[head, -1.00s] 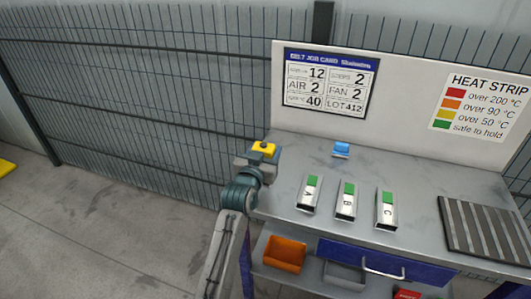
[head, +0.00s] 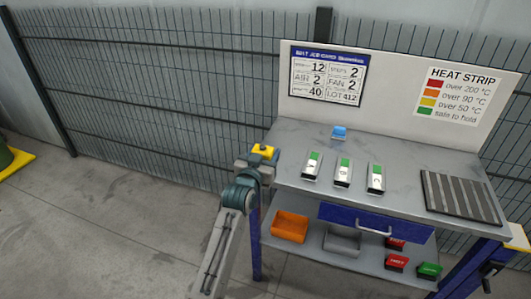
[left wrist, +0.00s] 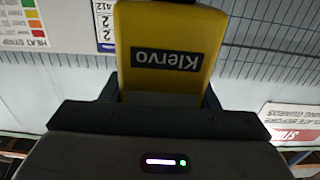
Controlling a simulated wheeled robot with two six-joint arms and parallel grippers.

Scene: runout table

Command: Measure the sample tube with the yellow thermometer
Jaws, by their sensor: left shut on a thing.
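The yellow thermometer (head: 263,152) is in my left gripper (head: 259,160), beside the left edge of the table in the head view. In the left wrist view the thermometer (left wrist: 165,75) fills the middle, with a dark "Klervo" label, between the two dark fingers. Three short metal tubes with green strips lie in a row on the table top: tube A (head: 311,171), tube B (head: 343,178) and tube C (head: 375,184). The thermometer is apart from them. Which one is the sample is not clear. My right gripper is not in view.
The grey table (head: 400,160) has a ribbed dark plate (head: 460,197) at right and a small blue object (head: 339,132) at the back. A mesh fence (head: 150,90) runs behind.

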